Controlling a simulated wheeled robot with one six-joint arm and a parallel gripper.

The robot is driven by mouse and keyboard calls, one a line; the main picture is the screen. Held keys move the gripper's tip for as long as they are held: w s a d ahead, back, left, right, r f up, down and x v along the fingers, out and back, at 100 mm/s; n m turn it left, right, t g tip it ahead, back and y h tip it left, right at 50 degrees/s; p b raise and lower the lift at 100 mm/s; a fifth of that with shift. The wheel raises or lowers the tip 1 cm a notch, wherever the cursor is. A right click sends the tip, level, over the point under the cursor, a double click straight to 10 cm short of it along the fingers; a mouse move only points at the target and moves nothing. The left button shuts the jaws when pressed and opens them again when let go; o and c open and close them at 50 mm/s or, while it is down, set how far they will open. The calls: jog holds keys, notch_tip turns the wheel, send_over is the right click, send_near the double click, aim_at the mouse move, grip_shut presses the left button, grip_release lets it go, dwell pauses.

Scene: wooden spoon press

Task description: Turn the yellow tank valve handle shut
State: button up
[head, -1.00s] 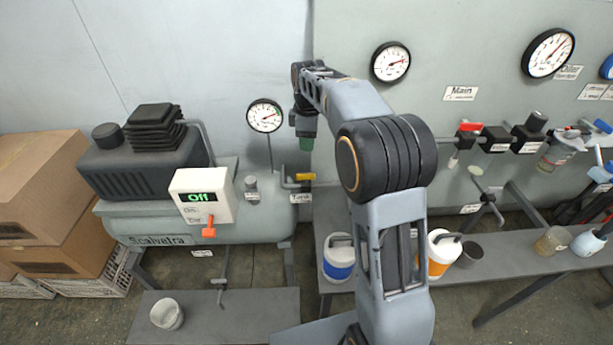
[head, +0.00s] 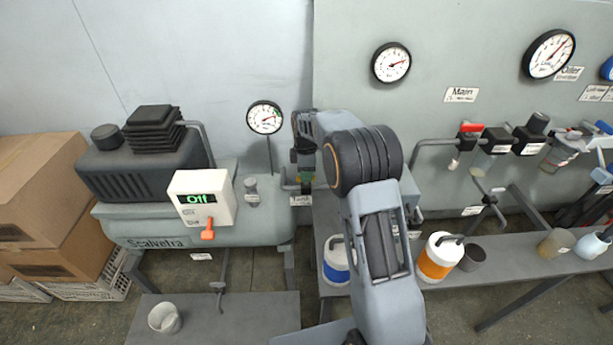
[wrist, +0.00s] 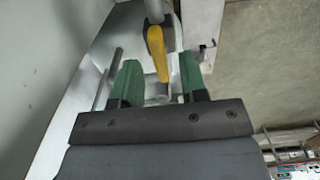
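The yellow tank valve handle (wrist: 157,54) shows in the wrist view, in the gap between the two green fingers of my gripper (wrist: 158,82). The fingers are apart, with one on each side of the handle, and I see space between them and it. In the head view my gripper (head: 306,183) is down at the tank's outlet pipe, just above the Tank label (head: 301,201). There the gripper hides most or all of the handle. The grey tank (head: 150,226) marked Scalvetra is to the left.
A round gauge (head: 265,117) stands above the pipe. A blue-and-white jug (head: 336,266) and an orange-and-white jug (head: 438,258) are on the bench below. Cardboard boxes (head: 38,200) are at far left.

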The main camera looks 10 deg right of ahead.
jog(key=shift+f, duration=1)
grip_shut()
